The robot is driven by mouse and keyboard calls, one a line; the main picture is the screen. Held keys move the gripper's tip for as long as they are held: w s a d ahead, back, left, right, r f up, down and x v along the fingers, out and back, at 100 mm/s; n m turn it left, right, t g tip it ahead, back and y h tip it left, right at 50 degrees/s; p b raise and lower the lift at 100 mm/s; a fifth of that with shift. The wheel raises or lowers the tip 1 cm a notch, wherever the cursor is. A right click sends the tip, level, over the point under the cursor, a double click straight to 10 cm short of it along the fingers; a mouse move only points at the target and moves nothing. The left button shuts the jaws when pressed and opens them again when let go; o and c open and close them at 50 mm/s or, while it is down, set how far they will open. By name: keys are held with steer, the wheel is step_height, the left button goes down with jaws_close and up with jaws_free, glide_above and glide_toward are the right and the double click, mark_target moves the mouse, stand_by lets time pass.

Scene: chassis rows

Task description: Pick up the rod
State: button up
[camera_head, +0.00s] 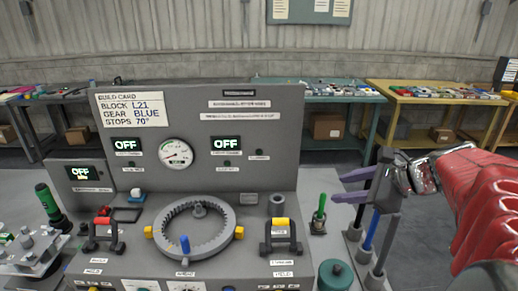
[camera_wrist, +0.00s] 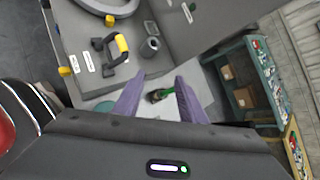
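My gripper (camera_head: 347,185) is at the right in the head view, with its two purple fingers apart, pointing left, and nothing between them. It also shows in the wrist view (camera_wrist: 158,98). Rod-like things stand below and beside it: a blue rod (camera_head: 371,231) and a grey rod (camera_head: 388,242) upright in grey holders, partly close under the gripper. I cannot tell which one is the task's rod.
A grey console (camera_head: 200,130) holds a ring gear (camera_head: 194,230), a gauge and yellow-handled and red-handled clamps. A dark green round knob (camera_head: 335,275) is at the front. A green-handled tool (camera_head: 46,203) stands far left. Workbenches line the back wall.

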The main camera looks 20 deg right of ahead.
mark_target(375, 160)
steer(key=s+d+r+m+t+h, duration=0.1)
steer(key=d+r+m+t, duration=0.1)
steer(key=d+m, duration=0.3)
steer(key=s+d+r+m+t+h, duration=0.1)
steer(key=d+m, duration=0.4)
steer(key=d, duration=0.7)
steer(key=shift+d+r+t+h, duration=0.3)
steer(key=shift+r+t, duration=0.1)
steer(key=shift+t, duration=0.1)
steer(key=x, duration=0.8)
steer(key=shift+w+f, duration=0.15)
steer(key=shift+w, duration=0.05)
steer(key=shift+x, duration=2.65)
steer(key=shift+c, duration=0.4)
